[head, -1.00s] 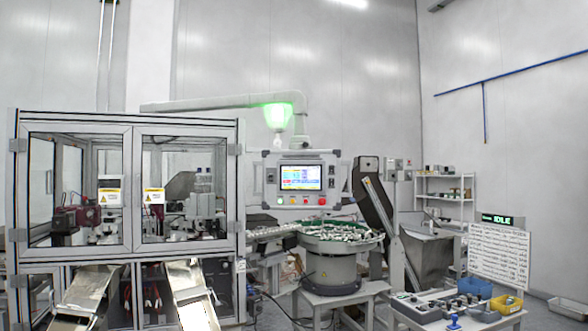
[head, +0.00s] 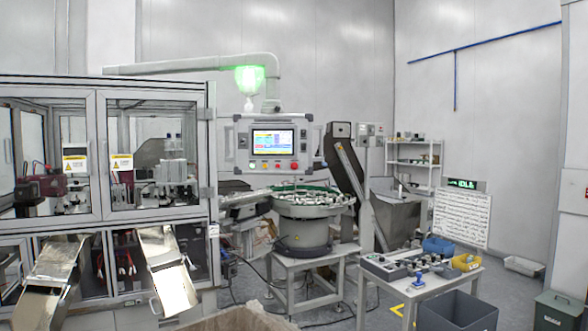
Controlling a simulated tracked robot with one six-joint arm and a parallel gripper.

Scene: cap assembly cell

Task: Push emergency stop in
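A control panel (head: 272,143) with a lit screen hangs from an overhead arm near the middle of the head view. A row of small buttons runs below the screen, with a red button (head: 294,165) at its right end. It looks like the emergency stop, but it is too small to tell whether it is in or out. A control box (head: 385,270) with several dark knobs lies on a small table at the right; its details are too small to read. My gripper is not in view.
A glazed machine (head: 100,150) with two metal chutes fills the left. A bowl feeder (head: 303,236) on a stand is below the panel. A grey crate (head: 457,312) and a cardboard box (head: 235,318) stand low in front. A sign (head: 462,184) reads IDLE. Some floor shows between.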

